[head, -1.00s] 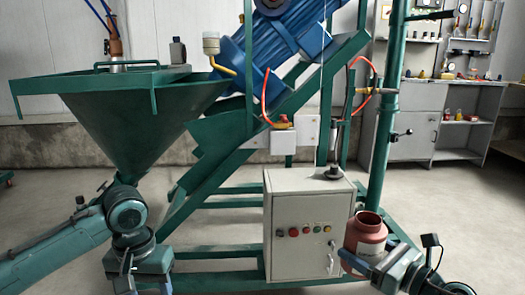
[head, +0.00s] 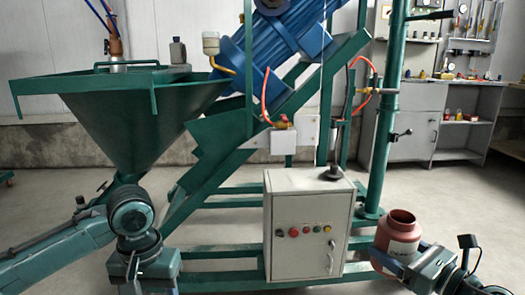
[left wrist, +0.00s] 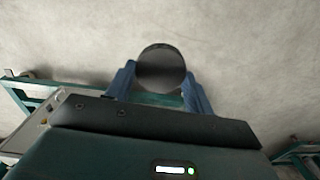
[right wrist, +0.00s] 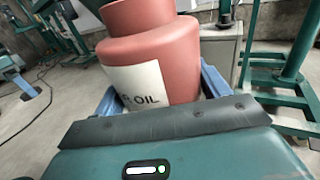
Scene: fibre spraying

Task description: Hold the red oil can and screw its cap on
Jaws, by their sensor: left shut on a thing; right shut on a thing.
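The red oil can (head: 402,228) is at the lower right of the head view, with its mouth uncovered and facing up. My right gripper (head: 394,264) is shut around its body. In the right wrist view the can (right wrist: 158,65) shows its white OIL label between my right fingers (right wrist: 158,98), a little tilted; its top is cut off. In the left wrist view my left gripper (left wrist: 160,85) is shut on a dark round cap (left wrist: 162,66). The cap and left fingertips are out of the head view, below its bottom edge. Cap and can are well apart.
A grey control box (head: 310,228) stands between my two arms, left of the can. A green machine frame (head: 215,250) with a hopper (head: 125,120) fills the middle and left. Open concrete floor (head: 470,200) lies at the right.

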